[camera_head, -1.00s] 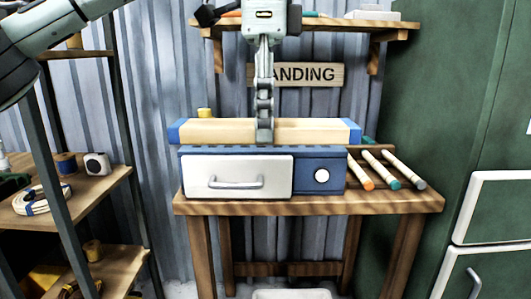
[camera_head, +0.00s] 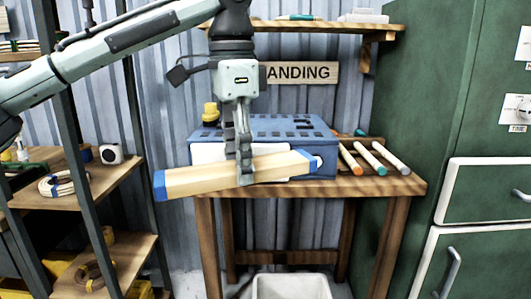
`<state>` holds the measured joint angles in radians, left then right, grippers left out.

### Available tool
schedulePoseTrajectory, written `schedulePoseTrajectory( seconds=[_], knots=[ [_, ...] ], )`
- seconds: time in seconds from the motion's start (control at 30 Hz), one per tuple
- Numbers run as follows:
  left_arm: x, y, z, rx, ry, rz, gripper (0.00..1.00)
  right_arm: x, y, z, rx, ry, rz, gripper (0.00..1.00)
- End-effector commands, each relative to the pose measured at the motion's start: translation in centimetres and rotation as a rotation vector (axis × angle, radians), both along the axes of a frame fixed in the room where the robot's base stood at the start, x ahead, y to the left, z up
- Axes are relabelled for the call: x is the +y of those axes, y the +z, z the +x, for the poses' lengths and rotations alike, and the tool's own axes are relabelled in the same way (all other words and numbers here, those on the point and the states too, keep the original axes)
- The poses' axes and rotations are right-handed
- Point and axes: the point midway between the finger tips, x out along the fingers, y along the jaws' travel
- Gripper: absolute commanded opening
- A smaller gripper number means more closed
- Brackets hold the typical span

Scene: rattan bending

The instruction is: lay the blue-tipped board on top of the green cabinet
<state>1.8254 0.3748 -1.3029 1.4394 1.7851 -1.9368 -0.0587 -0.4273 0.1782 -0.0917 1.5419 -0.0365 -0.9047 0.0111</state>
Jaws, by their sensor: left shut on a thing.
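The blue-tipped board (camera_head: 205,179) is pale wood with a blue end at each side. My left gripper (camera_head: 243,175) is shut on it near its middle and holds it in front of the blue box. The board slants, its left end lower and its right end higher in the picture. It hides much of the box's white drawer front. The green cabinet (camera_head: 418,110) stands tall at the right, with white-framed doors and drawers; its top is out of view. My right gripper is not in view.
The blue box (camera_head: 270,128) stands on a wooden table (camera_head: 385,186) beside several coloured-tip rods (camera_head: 372,155). A shelf rack (camera_head: 100,190) with coils stands at the left. A white bin (camera_head: 290,287) is on the floor below. A wall shelf (camera_head: 310,27) hangs above.

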Motion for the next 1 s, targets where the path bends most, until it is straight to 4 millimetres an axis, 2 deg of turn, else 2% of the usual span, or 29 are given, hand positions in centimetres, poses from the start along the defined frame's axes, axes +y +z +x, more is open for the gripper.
schedulePoseTrajectory(
  seconds=[0.1, 0.23, 0.4, 0.5, 0.6, 0.7, 0.9, 1.0],
  knots=[
    [2.7, -4.9, 0.6, 0.012, 0.203, -0.005, 0.15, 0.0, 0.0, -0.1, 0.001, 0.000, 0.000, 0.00],
    [6.1, -11.3, 0.3, 0.021, 0.485, -0.002, 0.15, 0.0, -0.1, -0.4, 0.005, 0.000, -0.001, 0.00],
    [10.3, -18.9, -1.7, 0.021, 0.846, 0.008, 0.15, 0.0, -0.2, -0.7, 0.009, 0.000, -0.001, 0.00],
    [12.0, -22.0, -3.1, 0.016, 1.005, 0.013, 0.15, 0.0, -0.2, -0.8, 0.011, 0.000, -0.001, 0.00],
    [13.1, -24.0, -4.2, 0.012, 1.116, 0.016, 0.15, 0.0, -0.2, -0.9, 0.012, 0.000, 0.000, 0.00],
    [13.7, -25.1, -4.9, 0.011, 1.177, 0.018, 0.15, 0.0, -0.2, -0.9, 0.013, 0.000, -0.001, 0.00],
    [13.8, -25.6, -5.1, 0.010, 1.201, 0.017, 0.15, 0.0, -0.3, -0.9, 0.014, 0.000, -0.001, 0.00],
    [13.6, -26.7, -5.3, 0.012, 1.191, 0.017, 0.15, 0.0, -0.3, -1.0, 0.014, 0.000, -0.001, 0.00]
  ],
)
